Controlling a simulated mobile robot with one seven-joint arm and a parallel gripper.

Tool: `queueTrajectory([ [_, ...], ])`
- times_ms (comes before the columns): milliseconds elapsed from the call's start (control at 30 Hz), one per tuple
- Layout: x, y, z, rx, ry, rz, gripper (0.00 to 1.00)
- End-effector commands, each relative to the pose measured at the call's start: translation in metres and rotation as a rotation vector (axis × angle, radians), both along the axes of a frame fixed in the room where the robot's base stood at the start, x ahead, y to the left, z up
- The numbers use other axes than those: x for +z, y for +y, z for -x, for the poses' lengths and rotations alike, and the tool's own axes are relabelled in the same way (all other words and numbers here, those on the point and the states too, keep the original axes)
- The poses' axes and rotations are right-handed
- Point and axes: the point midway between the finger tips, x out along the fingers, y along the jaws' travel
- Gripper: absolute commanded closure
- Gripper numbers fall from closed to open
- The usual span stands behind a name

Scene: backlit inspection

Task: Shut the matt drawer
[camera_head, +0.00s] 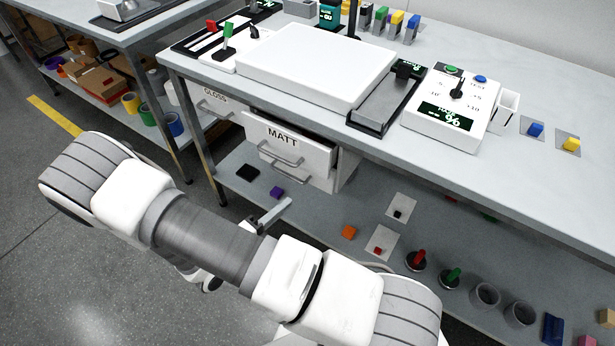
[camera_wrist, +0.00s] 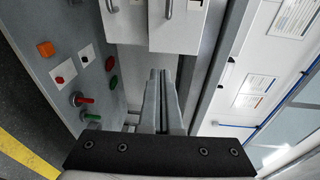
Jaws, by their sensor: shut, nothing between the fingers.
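The matt drawer (camera_head: 304,149) is a white drawer with a grey bar handle and the label MATT, under the bench top. It stands out from the cabinet, with a dark gap at its top edge. In the wrist view its white front (camera_wrist: 188,28) shows at the top, unlabelled there, standing out further than the drawer front (camera_wrist: 128,25) beside it. My gripper (camera_head: 284,205) is shut and empty, in front of and below the matt drawer. In the wrist view its fingertips (camera_wrist: 161,72) point toward the drawer, apparently apart from it.
The closed-looking gloss drawer (camera_head: 212,103) is to the left. A lower drawer handle (camera_head: 284,173) sits beneath the matt one. The bottom shelf holds an orange block (camera_head: 349,232), a purple block (camera_head: 277,193) and several cups. The bench top (camera_head: 400,160) is overhead.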

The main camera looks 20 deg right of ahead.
Motion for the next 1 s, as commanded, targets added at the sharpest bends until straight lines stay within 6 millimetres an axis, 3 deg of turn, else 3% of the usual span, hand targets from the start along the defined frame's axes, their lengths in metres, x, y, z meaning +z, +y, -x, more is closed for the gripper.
queueTrajectory([
  [167,0.003,0.014,-0.003,0.112,-0.015,0.103,1.00],
  [333,0.004,0.007,-0.010,0.124,-0.018,0.116,1.00],
  [800,0.003,-0.072,-0.060,0.118,-0.017,0.113,1.00],
  [1000,0.003,-0.093,-0.076,0.121,-0.017,0.112,1.00],
])
